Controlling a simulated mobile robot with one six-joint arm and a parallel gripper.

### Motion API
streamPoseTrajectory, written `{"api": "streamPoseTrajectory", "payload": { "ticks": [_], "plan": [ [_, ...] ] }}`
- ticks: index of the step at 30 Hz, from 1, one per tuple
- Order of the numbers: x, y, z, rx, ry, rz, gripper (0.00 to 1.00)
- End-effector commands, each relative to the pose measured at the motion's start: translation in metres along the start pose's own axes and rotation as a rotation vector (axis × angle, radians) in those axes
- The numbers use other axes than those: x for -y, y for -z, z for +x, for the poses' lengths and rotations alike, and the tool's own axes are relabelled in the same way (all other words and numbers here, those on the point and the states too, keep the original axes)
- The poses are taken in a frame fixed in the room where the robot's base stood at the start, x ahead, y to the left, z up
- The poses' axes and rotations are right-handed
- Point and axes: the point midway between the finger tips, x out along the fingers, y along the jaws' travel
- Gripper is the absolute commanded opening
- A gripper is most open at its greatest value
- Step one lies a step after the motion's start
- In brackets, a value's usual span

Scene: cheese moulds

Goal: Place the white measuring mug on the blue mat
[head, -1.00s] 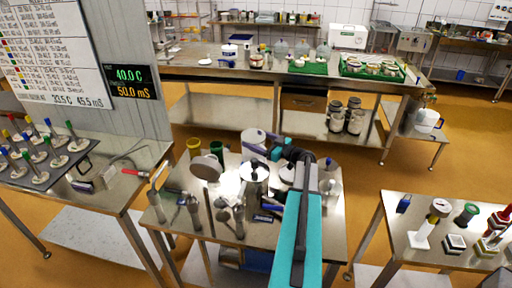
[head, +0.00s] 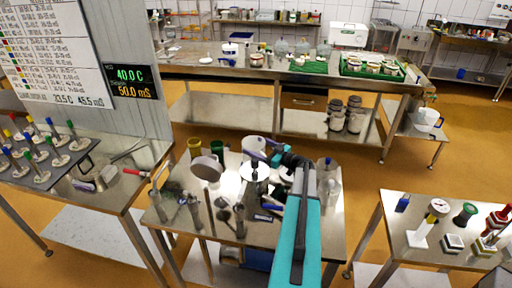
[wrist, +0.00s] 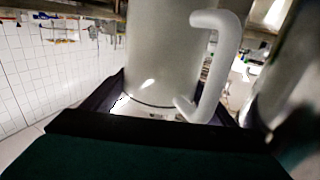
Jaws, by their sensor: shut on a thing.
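The white measuring mug (wrist: 165,50) fills the middle of the wrist view, its handle (wrist: 222,60) on the right. My gripper (wrist: 165,105) is shut on it, with dark jaws on both sides of its lower body. In the head view the mug (head: 254,144) is held above the back of the middle steel table, and my gripper (head: 268,156) reaches it from the right. It looks roughly upright there. I cannot make out a blue mat in either view.
The middle steel table (head: 215,225) is crowded with metal tools, a yellow cup (head: 195,146) and a green cup (head: 217,148). A second white jug (head: 428,118) stands on a small table at the back right. The right table (head: 400,240) holds several small items, with bare steel between.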

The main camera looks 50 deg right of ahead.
Motion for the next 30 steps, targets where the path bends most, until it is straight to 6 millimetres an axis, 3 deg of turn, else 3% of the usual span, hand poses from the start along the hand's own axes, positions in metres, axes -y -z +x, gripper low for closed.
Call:
{"api": "streamPoseTrajectory", "payload": {
  "ticks": [14, 30],
  "plan": [
    [0.0, 0.004, -0.001, 0.0, -0.001, 0.0, 0.86],
    [0.0, 0.001, -0.062, -0.001, -0.002, 0.0, 0.86]
  ]
}}
